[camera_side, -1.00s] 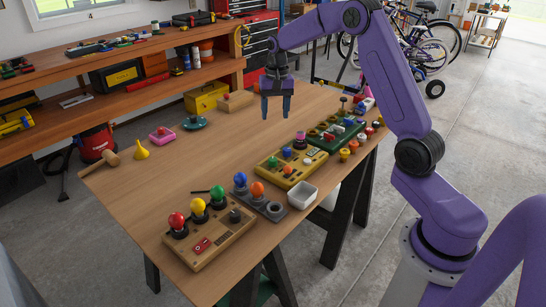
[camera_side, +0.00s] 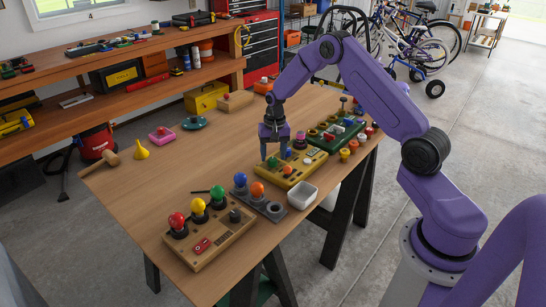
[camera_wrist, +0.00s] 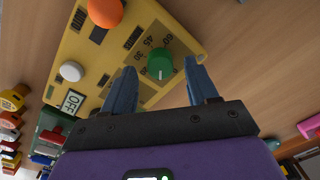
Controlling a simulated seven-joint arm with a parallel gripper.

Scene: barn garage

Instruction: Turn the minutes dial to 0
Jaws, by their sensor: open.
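The yellow control panel (camera_side: 305,172) lies on the wooden table, near its right edge. Its green dial (camera_wrist: 160,64) shows in the wrist view beside printed numbers including 60, 45 and 30. A small white mark shows on the dial's lower side in that view; the exact reading is too small to tell. My gripper (camera_side: 274,159) is open above the panel's left end in the side view. In the wrist view my gripper (camera_wrist: 158,68) has one finger on each side of the green dial, and no contact can be made out.
The panel also carries an orange knob (camera_wrist: 105,12), a white button (camera_wrist: 71,71) and an OFF label (camera_wrist: 72,101). A green panel (camera_side: 340,134) lies behind it, a white tray (camera_side: 302,195) and a grey plate (camera_side: 262,205) in front.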

